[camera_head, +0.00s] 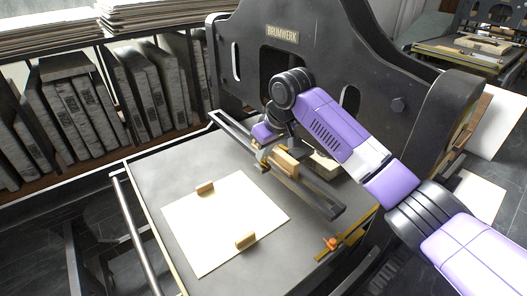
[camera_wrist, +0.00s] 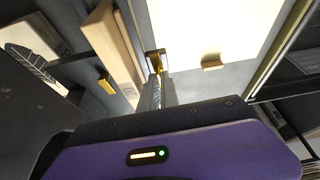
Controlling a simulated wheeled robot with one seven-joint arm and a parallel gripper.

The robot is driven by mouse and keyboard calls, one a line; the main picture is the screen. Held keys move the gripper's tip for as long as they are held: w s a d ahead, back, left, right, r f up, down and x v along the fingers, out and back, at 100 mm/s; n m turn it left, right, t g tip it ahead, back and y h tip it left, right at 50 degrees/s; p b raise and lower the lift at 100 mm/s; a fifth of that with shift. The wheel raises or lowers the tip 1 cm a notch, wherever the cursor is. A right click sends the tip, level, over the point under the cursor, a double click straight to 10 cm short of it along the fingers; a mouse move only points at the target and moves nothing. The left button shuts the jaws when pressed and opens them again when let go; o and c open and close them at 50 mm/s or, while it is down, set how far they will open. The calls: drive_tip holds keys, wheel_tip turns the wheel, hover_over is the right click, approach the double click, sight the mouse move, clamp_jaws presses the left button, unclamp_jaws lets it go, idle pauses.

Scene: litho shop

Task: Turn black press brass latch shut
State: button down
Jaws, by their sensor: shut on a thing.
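The black press (camera_head: 330,60) stands behind its flat grey bed, with a BRUMWERK plate on its frame. A dark crossbar (camera_head: 318,200) spans the bed and carries a pale wooden block (camera_head: 286,162). My gripper (camera_head: 262,155) is at the crossbar, left of the block, shut on a small brass piece that looks like the brass latch. In the wrist view my gripper (camera_wrist: 157,82) points at the brass latch (camera_wrist: 156,62), beside the wooden block (camera_wrist: 112,50). The fingers hide part of the latch, so its exact angle cannot be told.
A cream sheet (camera_head: 225,222) with two small wooden pieces (camera_head: 246,240) lies on the bed. An orange-brass fitting (camera_head: 331,243) sits at the bed's right edge. Grey slabs (camera_head: 75,115) fill a rack on the left. My arm reaches in from the right.

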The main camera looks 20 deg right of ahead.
drive_tip(key=n+y+p, duration=0.1)
drive_tip(key=n+p, duration=0.1)
drive_tip(key=n, duration=0.1)
drive_tip(key=shift+r+g, duration=0.15)
drive_tip(key=shift+g, duration=0.15)
drive_tip(key=shift+w+d+n+g+y, duration=0.1)
drive_tip(key=shift+n+g+y, duration=0.3)
drive_tip(key=shift+n, duration=0.95)
drive_tip(key=shift+w+d+n+g+y, duration=0.1)
drive_tip(key=shift+n+g+y, duration=0.25)
drive_tip(key=shift+n, duration=1)
drive_tip(key=c, duration=1.6)
unclamp_jaws()
wheel_tip(320, 180, up, 20)
